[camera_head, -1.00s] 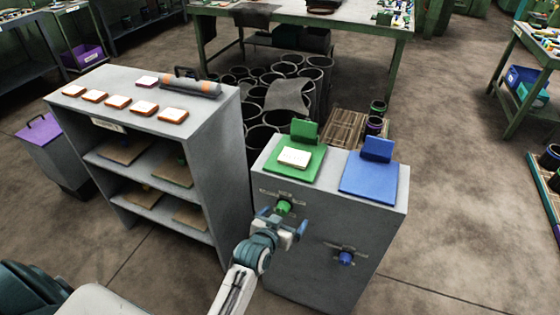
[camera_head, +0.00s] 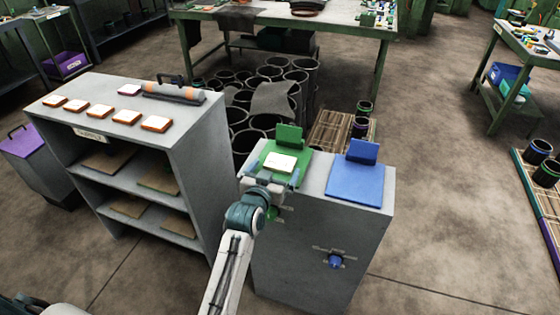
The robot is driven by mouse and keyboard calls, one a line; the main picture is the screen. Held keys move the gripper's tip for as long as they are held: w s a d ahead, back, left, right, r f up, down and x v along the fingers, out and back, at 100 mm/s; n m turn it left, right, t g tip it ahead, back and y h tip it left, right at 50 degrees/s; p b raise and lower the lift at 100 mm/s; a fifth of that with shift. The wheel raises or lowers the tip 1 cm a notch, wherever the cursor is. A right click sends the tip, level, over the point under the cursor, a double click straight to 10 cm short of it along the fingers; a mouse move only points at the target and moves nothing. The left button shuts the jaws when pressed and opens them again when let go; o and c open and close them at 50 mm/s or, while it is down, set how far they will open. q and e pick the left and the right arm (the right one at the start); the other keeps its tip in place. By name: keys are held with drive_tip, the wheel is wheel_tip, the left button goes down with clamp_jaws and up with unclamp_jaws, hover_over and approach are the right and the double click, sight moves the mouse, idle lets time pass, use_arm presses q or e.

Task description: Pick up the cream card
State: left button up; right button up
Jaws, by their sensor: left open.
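A small cream card (camera_head: 281,162) lies flat on the green pad (camera_head: 300,164), which has a green upright plate at its back, on top of the grey cabinet. My left gripper (camera_head: 272,179) is open at the front edge of the green pad, just short of the card. It hides part of the pad's front edge and most of the green knob below. I cannot tell its exact height above the pad. My right gripper is not in view.
A blue pad (camera_head: 355,184) with a blue upright plate sits on the cabinet (camera_head: 310,206) to the right. A grey shelf (camera_head: 160,98) at left bears several orange-edged cards and a grey roll (camera_head: 174,93). Black tubes (camera_head: 265,105) stand behind.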

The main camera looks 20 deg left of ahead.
sight(279, 163)
use_arm(q)
drive_tip(key=w, duration=0.3)
drive_tip(key=shift+w+d+f, duration=0.1)
drive_tip(key=shift+w+f, duration=0.05)
drive_tip(key=shift+c, duration=0.4)
drive_tip(key=c, duration=0.9)
drive_tip(key=shift+c, duration=0.2)
drive_tip(key=shift+p, duration=0.35)
